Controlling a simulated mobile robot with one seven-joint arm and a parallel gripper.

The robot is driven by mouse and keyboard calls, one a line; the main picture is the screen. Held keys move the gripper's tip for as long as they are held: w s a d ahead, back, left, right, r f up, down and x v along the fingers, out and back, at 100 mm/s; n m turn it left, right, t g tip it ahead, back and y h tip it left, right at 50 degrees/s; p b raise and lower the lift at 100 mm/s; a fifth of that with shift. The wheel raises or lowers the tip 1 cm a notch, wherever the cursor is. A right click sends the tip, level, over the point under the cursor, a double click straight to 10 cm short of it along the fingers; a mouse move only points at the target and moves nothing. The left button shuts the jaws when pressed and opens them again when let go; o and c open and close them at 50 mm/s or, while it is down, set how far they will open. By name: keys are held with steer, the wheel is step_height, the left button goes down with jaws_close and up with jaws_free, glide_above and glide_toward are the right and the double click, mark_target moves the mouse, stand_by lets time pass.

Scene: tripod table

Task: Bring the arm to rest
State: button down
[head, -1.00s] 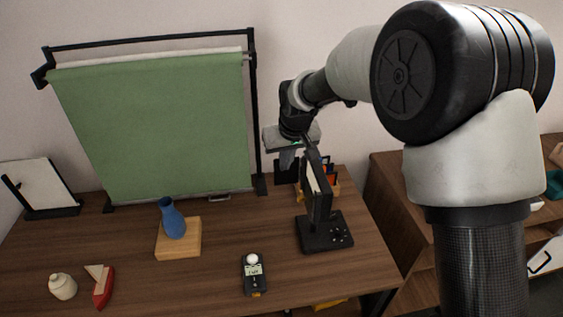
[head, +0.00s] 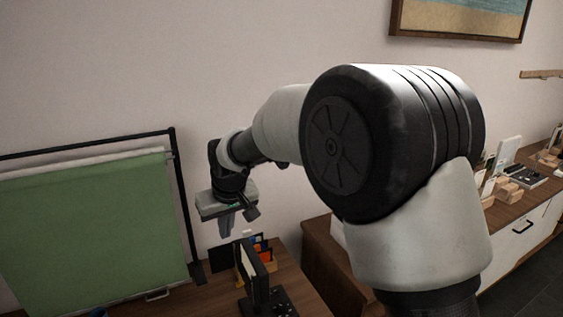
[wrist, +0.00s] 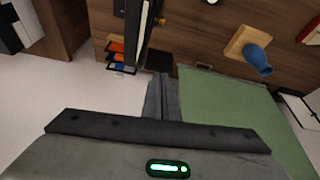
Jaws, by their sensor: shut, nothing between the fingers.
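My gripper (head: 226,224) hangs pointing down at the end of my arm, above the far right part of the wooden table (head: 190,299). Its fingers are together with nothing between them. In the wrist view the shut fingers (wrist: 160,98) stand out from the grey gripper body, clear of the things below. In the head view the gripper is above and left of a dark upright panel on a stand (head: 252,272) and seems apart from it.
A green backdrop on a black frame (head: 85,235) stands left of my gripper. Colored items in a rack (head: 262,250) are close by. A second cabinet (head: 318,250) is at right.

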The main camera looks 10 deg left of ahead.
steer(key=s+d+r+m+t+h+p, duration=0.15)
steer(key=s+d+r, duration=0.35)
steer(key=d, duration=0.5)
steer(key=s+d+r+m, duration=0.2)
steer(key=d+r, duration=0.6)
steer(key=d, duration=0.2)
steer(key=s+d+m+h+p, duration=0.1)
steer(key=s+d+m, duration=0.3)
steer(key=s+d, duration=1)
steer(key=s, duration=0.4)
steer(key=shift+r, duration=0.2)
steer(key=shift+d+t, duration=0.1)
steer(key=shift+t, duration=0.15)
